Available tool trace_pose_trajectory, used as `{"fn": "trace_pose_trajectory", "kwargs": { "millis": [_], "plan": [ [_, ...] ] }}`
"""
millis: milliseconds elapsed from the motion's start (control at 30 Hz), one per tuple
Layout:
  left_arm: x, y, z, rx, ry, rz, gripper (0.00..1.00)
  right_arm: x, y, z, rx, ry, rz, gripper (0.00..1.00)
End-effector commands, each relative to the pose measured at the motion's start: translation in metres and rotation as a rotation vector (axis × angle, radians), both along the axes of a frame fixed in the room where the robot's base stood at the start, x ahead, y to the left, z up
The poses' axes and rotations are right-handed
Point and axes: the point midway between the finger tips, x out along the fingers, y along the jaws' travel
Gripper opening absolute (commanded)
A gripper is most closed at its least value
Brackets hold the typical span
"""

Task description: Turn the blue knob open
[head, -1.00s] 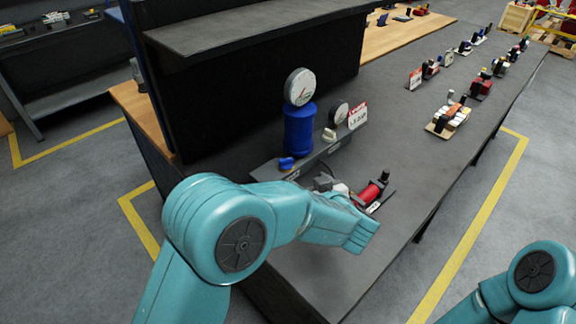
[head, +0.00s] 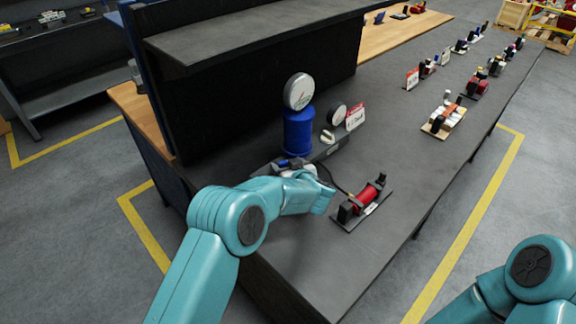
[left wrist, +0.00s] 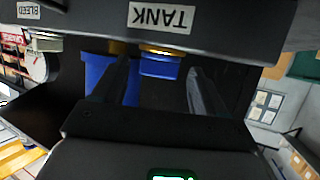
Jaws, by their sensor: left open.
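The blue knob (head: 283,163) is at the left end of the dark manifold block, partly hidden by my left gripper (head: 298,168). In the left wrist view the blue knob (left wrist: 160,66) shows under the upside-down "TANK" label (left wrist: 162,17), between the two fingers of my left gripper (left wrist: 162,85). The fingers are open, one on each side of the knob; contact cannot be told. The blue tank (head: 298,132) with a round gauge (head: 299,91) stands behind. My right gripper is not in view; only part of its arm shows at bottom right.
A red cylinder device (head: 366,200) lies on the dark bench (head: 330,255) right of my left wrist. A pale knob (head: 327,136), a smaller gauge (head: 337,115) and a red-white sign (head: 355,116) stand right of the tank. A shelf (head: 250,35) overhangs behind.

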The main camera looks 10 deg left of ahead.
Motion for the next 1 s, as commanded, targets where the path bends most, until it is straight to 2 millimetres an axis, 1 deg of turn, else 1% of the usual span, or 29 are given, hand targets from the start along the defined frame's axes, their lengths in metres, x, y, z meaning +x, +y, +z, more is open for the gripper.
{"fn": "trace_pose_trajectory", "kwargs": {
  "millis": [100,133,167,200,267,300,467,600,667,800,1000],
  "plan": [
    [0.0,0.0,0.0,0.0,0.0,0.0,0.72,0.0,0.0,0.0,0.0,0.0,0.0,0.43],
    [0.0,0.0,0.0,0.0,0.0,0.0,0.66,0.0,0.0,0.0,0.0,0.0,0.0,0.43],
    [0.0,0.0,0.0,0.0,0.0,-0.001,0.56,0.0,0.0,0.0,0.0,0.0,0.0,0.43],
    [0.0,0.0,0.0,0.0,0.0,0.0,0.43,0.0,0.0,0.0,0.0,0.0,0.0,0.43],
    [0.0,-0.001,0.0,0.0,0.0,-0.001,0.23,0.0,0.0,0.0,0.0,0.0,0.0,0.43],
    [0.0,-0.001,0.0,0.0,0.0,0.0,0.16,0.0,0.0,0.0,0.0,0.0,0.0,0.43],
    [0.0,-0.001,0.001,-0.001,-0.002,0.013,0.16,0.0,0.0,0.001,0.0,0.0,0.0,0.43],
    [0.003,-0.003,0.001,0.0,-0.006,0.094,0.16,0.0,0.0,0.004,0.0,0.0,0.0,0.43],
    [0.004,-0.004,0.0,0.0,-0.007,0.145,0.16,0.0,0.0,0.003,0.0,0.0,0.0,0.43],
    [0.006,-0.006,-0.002,0.002,-0.009,0.24,0.16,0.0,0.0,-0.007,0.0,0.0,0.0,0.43],
    [0.009,-0.007,-0.003,0.007,-0.012,0.332,0.16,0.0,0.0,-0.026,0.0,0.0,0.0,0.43]
  ]
}}
